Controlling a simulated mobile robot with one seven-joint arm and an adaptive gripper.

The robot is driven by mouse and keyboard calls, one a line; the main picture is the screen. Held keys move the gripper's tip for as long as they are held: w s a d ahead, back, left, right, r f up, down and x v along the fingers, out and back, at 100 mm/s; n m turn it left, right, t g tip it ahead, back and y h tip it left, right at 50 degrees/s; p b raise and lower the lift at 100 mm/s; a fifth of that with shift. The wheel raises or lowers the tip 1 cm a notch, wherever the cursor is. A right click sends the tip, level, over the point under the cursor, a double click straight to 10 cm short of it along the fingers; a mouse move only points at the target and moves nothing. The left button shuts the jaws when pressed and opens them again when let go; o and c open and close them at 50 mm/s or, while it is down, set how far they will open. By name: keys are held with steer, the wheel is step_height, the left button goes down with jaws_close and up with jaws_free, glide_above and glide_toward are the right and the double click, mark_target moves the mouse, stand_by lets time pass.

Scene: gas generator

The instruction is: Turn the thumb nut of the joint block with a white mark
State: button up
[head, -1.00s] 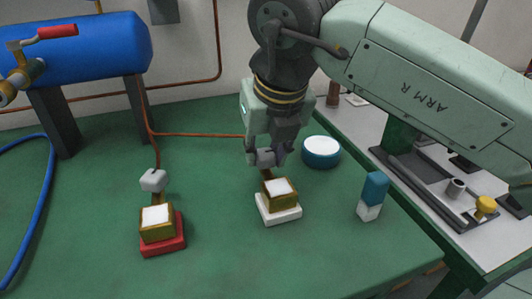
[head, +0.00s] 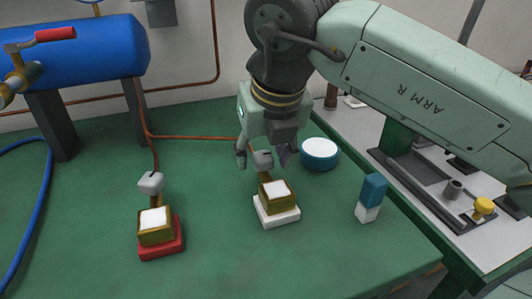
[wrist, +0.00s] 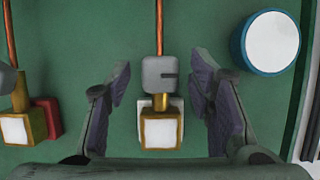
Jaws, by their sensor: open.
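The joint block (head: 276,191) on a white base (head: 278,217) is brass with a white top face, in the middle of the green bench. Its light grey thumb nut (head: 263,160) is on the pipe end behind it. In the wrist view the nut (wrist: 159,74) has a dark notch on its right side. My gripper (head: 263,155) is open, with one finger on each side of the nut and a gap to both. A similar joint block (head: 155,226) on a red base (head: 162,249) stands to the left, with its own grey nut (head: 151,183).
A blue-rimmed white round tin (head: 320,154) stands right of my gripper. A blue and white small block (head: 371,198) is near the bench's right edge. Copper pipes (head: 190,137) run behind the nuts. A blue tank (head: 80,55) is at the back left. The front of the bench is clear.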

mark_target(263, 155)
steer(key=v, duration=0.4)
steer(key=shift+r, duration=0.4)
steer(key=s+d, duration=0.3)
steer(key=s, duration=0.8)
steer(key=shift+s+d, duration=0.35)
steer(key=shift+s, duration=0.05)
